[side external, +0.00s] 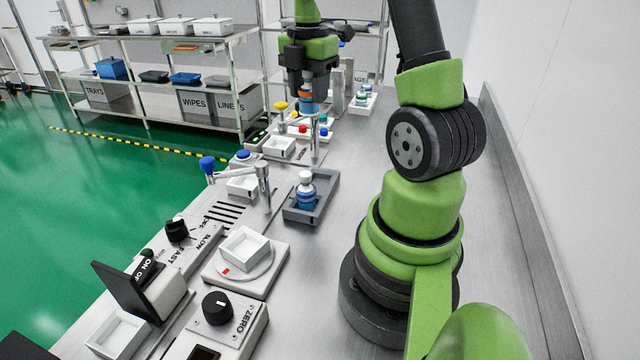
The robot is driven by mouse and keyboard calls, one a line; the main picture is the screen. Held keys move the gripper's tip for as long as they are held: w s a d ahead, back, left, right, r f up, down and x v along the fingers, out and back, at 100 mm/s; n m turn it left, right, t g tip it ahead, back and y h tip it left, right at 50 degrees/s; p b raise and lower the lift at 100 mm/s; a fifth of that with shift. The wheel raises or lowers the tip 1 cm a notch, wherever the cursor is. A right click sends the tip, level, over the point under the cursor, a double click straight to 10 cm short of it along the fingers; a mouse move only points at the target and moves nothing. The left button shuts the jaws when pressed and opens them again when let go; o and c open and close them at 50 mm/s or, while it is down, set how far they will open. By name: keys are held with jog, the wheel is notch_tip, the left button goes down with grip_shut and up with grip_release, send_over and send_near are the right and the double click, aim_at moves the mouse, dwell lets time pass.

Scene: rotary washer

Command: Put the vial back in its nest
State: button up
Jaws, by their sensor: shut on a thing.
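My gripper (307,78) is at the far part of the bench, pointing down, and is shut on a vial (308,100). The vial hangs upright below the fingers and shows an orange band and some blue; its upper part is hidden by the fingers. It appears to be above the bench, near a metal post. Which holder is its nest I cannot tell. A second vial (305,193) with a white cap and blue band stands upright in a grey tray (326,190), nearer the camera.
A rack (300,121) with red, blue and yellow tops lies near my gripper. A white tray (371,99) with small vials is behind. Posts with a blue knob (207,163), white dishes, a scale (245,262) and dial boxes line the left edge. A wall bounds the right.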

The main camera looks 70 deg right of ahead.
jog(key=shift+m, duration=0.6)
jog(key=f, duration=0.5)
jog(key=s+d+f, duration=0.1)
jog(key=f, duration=0.5)
jog(key=d+f, duration=0.1)
jog(key=f, duration=0.5)
jog(key=shift+s+f, duration=0.2)
jog(key=shift+s, duration=0.05)
jog(key=shift+f, duration=0.2)
jog(key=o, duration=1)
jog(key=shift+r, duration=0.15)
